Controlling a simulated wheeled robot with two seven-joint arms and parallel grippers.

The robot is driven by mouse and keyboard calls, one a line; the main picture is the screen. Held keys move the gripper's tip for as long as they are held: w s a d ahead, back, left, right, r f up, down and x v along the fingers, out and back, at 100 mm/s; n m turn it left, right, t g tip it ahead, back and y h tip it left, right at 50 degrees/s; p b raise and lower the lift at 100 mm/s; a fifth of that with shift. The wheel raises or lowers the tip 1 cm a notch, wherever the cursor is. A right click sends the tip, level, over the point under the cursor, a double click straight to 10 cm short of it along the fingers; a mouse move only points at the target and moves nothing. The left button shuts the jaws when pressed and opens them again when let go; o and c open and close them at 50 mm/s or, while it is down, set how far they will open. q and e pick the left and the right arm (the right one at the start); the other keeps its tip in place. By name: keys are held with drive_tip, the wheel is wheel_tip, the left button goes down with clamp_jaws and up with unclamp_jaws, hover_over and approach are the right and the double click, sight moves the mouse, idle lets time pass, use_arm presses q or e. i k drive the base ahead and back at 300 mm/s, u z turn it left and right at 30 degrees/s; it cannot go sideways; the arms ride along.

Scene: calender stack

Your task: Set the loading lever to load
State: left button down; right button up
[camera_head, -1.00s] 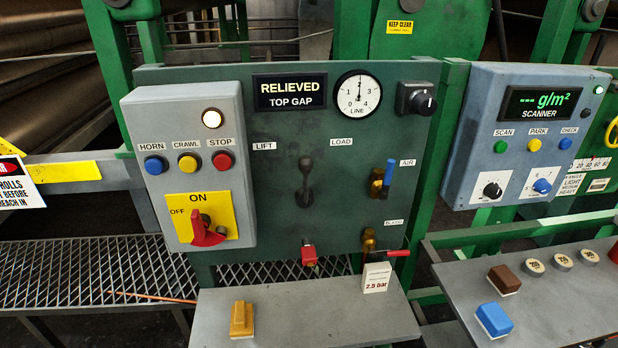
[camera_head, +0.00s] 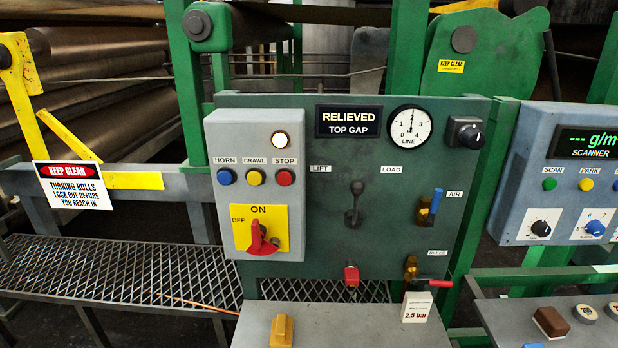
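The loading lever (camera_head: 355,204) is a dark lever with a round knob on the green panel (camera_head: 320,225). It stands nearly upright, between the LIFT label (camera_head: 320,169) on its left and the LOAD label (camera_head: 391,170) on its right. The display (camera_head: 348,121) above reads RELIEVED, TOP GAP. The round LINE gauge (camera_head: 410,128) has its needle pointing up, near 2. Neither of my grippers shows in the head view.
A grey box (camera_head: 216,160) with buttons and a red switch (camera_head: 262,240) at ON is left of the lever. A blue-handled AIR valve (camera_head: 431,207), a red-handled BLEED valve (camera_head: 413,270) and a red knob (camera_head: 351,276) are nearby. A shelf (camera_head: 345,325) juts out below, holding a yellow block (camera_head: 282,330).

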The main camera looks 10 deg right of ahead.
sight(357, 185)
drive_tip(key=z, duration=0.05)
drive_tip(key=i, duration=0.85)
drive_tip(key=z, duration=0.55)
